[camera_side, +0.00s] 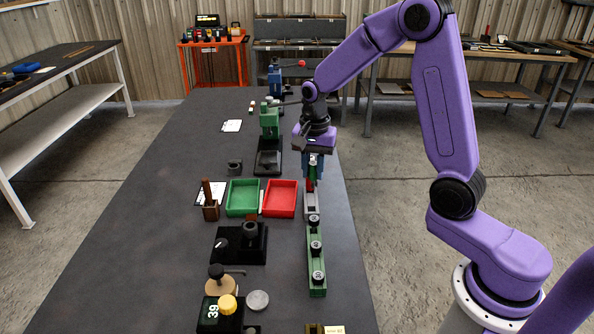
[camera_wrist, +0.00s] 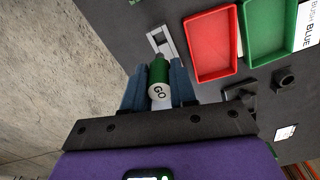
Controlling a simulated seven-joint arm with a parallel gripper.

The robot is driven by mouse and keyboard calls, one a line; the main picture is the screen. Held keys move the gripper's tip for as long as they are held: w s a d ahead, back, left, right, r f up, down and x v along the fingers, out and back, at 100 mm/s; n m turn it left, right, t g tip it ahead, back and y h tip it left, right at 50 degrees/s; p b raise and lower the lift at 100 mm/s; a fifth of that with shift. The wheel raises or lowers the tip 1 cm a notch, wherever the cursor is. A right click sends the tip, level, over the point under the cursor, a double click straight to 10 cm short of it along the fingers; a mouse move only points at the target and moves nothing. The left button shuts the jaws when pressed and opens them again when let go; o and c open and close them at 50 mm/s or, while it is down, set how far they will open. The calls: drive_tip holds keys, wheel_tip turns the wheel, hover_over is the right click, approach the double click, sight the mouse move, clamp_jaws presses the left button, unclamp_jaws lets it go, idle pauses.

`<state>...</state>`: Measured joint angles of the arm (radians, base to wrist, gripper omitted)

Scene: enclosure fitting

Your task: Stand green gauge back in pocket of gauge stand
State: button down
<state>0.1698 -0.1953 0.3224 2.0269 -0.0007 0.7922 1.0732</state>
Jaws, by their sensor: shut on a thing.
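My gripper (camera_wrist: 158,84) is shut on the green gauge (camera_wrist: 159,72), a green cylinder with a white end marked GO and a grey tip. One finger is on each side of it. In the side view my gripper (camera_side: 313,172) hangs over the right part of the table, and the green gauge shows only as a sliver between the fingers. A small red patch shows just below; I cannot tell what it belongs to. A light grey slotted block, which looks like the gauge stand (camera_side: 311,207), lies just in front of the gripper. It also shows beyond the gauge tip in the wrist view (camera_wrist: 153,39).
A red tray (camera_side: 280,213) and a green tray (camera_side: 242,211) sit left of the grey block. A green rail (camera_side: 317,274) with several round knobs runs toward the front. A green press (camera_side: 269,122) and a black fixture (camera_side: 225,256) stand to the left.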

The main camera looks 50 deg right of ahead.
sight(312, 187)
drive_tip(key=shift+f, duration=0.1)
idle(0.3)
drive_tip(key=shift+f, duration=2.8)
drive_tip(key=shift+f, duration=1.65)
drive_tip(key=c, duration=0.8)
unclamp_jaws()
wheel_tip(312, 187, up, 17)
drive_tip(key=shift+r, duration=0.2)
drive_tip(key=shift+a, duration=0.1)
